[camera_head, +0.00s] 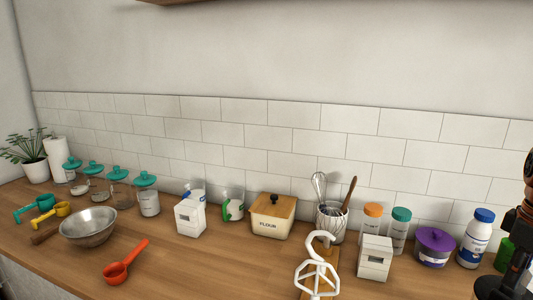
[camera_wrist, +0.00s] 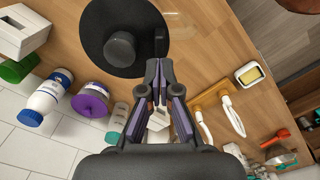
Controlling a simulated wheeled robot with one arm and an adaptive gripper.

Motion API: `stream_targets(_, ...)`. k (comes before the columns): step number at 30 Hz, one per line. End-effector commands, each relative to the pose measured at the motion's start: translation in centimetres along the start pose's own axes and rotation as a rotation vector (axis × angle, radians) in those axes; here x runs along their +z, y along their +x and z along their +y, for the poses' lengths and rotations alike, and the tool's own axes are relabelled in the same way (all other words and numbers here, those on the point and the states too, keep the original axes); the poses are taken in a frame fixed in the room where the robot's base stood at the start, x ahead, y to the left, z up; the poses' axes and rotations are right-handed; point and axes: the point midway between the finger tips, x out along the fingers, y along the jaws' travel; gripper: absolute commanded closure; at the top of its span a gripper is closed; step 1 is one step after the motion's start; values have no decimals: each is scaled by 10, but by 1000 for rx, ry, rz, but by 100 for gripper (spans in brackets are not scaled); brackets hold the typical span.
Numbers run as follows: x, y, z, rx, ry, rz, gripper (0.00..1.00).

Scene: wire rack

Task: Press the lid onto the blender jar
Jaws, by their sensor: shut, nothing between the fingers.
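A large black disc (camera_wrist: 104,40) with a raised dark grey round knob (camera_wrist: 120,47) shows at the top of the wrist view; it looks like the blender lid seen from above. A short dark bar stands at its right edge. The jar's body is not clearly visible, so I cannot tell how the lid sits on it. My gripper (camera_wrist: 159,68) is shut and empty, its fingertips just below the disc's lower right edge in that picture. I cannot tell whether they touch it. I cannot make out the lid or jar in the head view.
A metal bowl (camera_head: 88,228) and red scoop (camera_head: 124,264) lie left. Bare counter shows around the front middle.

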Motion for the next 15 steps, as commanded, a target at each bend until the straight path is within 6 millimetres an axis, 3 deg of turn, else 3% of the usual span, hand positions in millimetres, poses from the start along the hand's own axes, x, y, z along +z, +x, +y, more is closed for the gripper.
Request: stream_targets(15,0,11,0,0,0,0,100)
